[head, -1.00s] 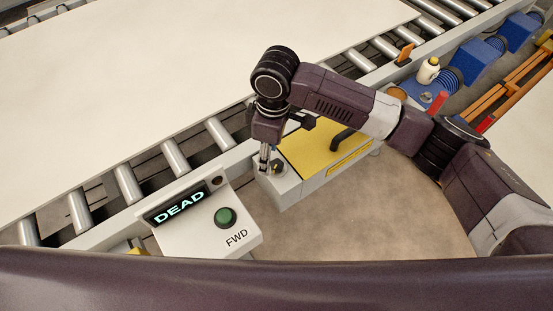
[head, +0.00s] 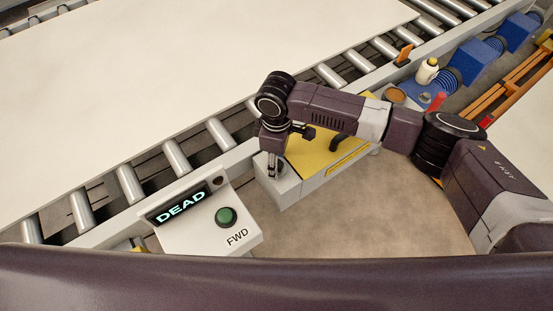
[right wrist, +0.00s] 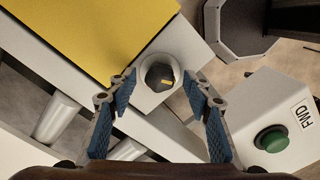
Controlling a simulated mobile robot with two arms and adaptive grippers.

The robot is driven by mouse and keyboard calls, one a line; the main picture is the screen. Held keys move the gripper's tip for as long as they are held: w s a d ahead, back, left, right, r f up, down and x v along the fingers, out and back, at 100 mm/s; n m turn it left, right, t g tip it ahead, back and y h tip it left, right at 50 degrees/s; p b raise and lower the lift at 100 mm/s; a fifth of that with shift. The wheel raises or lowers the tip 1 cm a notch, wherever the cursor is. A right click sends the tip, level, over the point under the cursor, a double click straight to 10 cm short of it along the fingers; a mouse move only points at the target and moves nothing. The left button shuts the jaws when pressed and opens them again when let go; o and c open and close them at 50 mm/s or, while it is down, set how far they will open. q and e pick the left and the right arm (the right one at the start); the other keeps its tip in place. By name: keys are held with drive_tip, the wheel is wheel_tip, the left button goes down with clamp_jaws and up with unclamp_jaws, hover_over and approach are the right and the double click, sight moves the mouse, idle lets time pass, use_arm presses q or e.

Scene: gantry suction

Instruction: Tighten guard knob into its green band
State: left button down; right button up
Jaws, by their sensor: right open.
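The guard knob (right wrist: 157,72) is dark and round with a yellow pointer mark. It sits on a pale raised mount at the corner of the yellow-topped guard box (head: 318,150). My right gripper (right wrist: 158,88) is open, with its blue-padded fingers on either side of the knob and visible gaps to it. In the head view the right gripper (head: 273,168) points down at the near left end of the box and hides the knob. I cannot make out a green band in either view. My left gripper is not in view.
A white control panel (head: 190,232) with a "DEAD" display and a green FWD button (head: 226,216) stands left of the box. The roller conveyor (head: 178,158) carries a large pale sheet (head: 180,80) behind. A white bottle (head: 427,71) stands on a blue surface at back right.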

drive_tip(key=c, duration=1.1)
drive_tip(key=shift+r+m+p, duration=0.25)
drive_tip(key=shift+m+p, duration=0.35)
drive_tip(key=shift+p, duration=0.35)
drive_tip(key=shift+c, duration=0.2)
drive_tip(key=m+p, duration=0.3)
drive_tip(key=p, duration=0.1)
drive_tip(key=shift+m+p, duration=0.3)
drive_tip(key=shift+m, duration=0.1)
drive_tip(key=m+p, duration=0.2)
drive_tip(key=shift+m, duration=0.4)
drive_tip(key=shift+f+m+p, duration=0.15)
drive_tip(key=shift+m+p, duration=0.45)
drive_tip(key=shift+p, duration=0.15)
